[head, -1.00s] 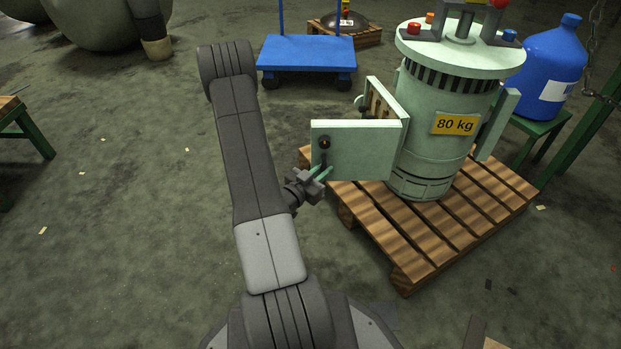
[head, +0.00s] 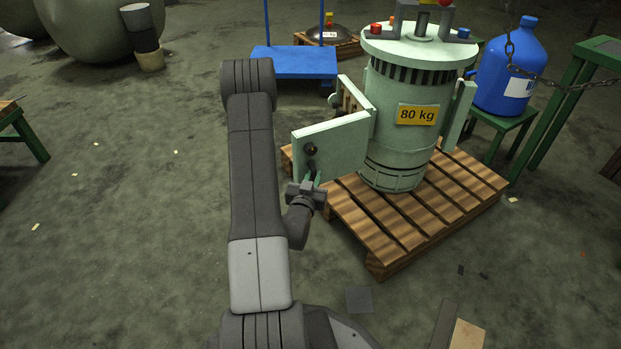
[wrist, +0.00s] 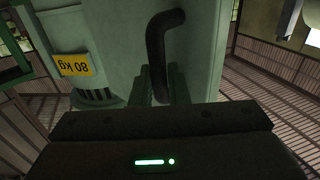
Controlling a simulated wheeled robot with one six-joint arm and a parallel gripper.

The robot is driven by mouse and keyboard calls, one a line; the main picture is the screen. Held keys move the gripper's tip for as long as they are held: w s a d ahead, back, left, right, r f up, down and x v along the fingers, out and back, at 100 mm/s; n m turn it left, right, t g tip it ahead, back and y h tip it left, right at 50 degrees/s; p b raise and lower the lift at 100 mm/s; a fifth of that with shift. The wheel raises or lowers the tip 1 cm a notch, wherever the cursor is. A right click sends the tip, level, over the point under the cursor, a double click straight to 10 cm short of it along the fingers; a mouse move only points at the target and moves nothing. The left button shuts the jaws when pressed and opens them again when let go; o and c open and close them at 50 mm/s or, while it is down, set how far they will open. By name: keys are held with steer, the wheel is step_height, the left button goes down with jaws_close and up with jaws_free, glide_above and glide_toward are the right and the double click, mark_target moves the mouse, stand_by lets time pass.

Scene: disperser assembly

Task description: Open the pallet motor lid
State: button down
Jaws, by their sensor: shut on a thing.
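The pallet motor (head: 400,140) is a pale green cylinder with a yellow "80 kg" label, upright on a wooden pallet (head: 385,235). Its lid (head: 338,147), a flat pale green panel, stands swung out from the motor's left side. In the wrist view the bent black handle (wrist: 158,50) runs down between the fingers, and the lid face (wrist: 200,60) fills the middle.
A blue cart (head: 293,62) stands behind. A blue jug (head: 508,75) sits on a green stand at the right, with a chain and green frame (head: 570,85) nearby.

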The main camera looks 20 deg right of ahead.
steer(key=shift+d+r, duration=0.1)
steer(key=shift+d, duration=0.05)
steer(key=c, duration=1.4)
jaws_free()
steer(key=shift+d, duration=0.15)
steer(key=shift+s+a, duration=0.35)
steer(key=shift+a, duration=0.05)
steer(key=p+v, duration=0.2)
steer(key=v, duration=1)
steer(key=shift+s+a, duration=0.2)
steer(key=shift+s, duration=0.15)
steer(key=b+x, duration=0.2)
steer(key=x, duration=1.1)
steer(key=shift+w+d, duration=0.1)
steer(key=shift+w, duration=0.25)
